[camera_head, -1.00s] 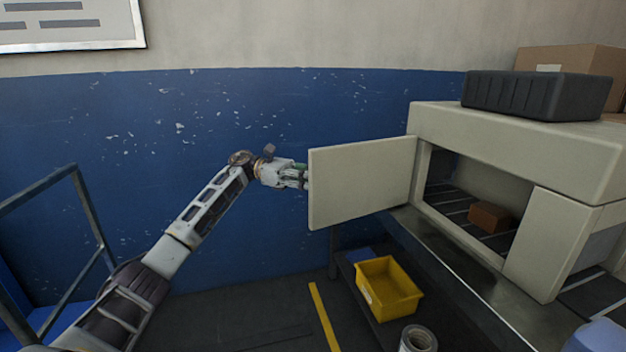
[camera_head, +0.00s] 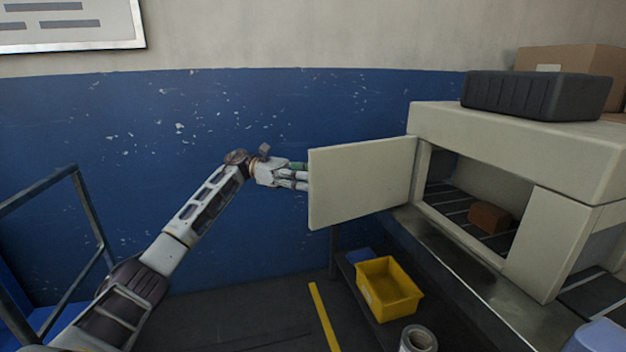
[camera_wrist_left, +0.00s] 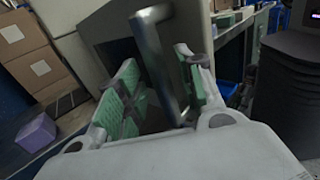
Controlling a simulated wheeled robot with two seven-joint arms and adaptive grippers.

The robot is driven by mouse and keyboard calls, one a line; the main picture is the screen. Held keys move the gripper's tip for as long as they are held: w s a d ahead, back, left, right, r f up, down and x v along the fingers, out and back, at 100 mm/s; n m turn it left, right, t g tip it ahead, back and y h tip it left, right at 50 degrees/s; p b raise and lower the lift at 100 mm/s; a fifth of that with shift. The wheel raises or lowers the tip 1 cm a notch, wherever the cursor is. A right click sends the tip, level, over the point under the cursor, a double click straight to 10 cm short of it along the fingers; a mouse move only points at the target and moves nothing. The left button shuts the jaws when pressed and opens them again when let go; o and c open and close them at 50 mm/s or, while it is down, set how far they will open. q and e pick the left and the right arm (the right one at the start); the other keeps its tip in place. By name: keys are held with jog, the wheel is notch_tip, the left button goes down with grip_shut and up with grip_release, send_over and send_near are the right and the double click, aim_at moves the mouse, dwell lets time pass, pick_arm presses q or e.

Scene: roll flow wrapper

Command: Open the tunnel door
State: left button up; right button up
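The tunnel door (camera_head: 360,180) is a flat cream panel. It stands swung out to the left of the tunnel (camera_head: 540,150), and the opening is exposed. My left gripper (camera_head: 298,176) is at the door's free left edge, its fingertips partly hidden behind the panel. In the left wrist view, a dark bar-like handle (camera_wrist_left: 160,68) lies between the green-padded fingers of the left gripper (camera_wrist_left: 158,88). The fingers are apart with gaps visible beside the handle, so they look open around it. My right gripper is in neither view.
A brown block (camera_head: 490,217) lies inside the tunnel on the conveyor. A yellow bin (camera_head: 388,288) and a roll (camera_head: 417,339) are below the door. A black crate (camera_head: 537,94) sits on top of the tunnel. A railing (camera_head: 90,205) stands at the left.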

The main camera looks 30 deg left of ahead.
pick_arm(q)
jog(key=a, duration=1)
jog(key=shift+s, duration=0.2)
jog(key=shift+a, duration=0.1)
jog(key=shift+a, duration=0.1)
dwell(0.3)
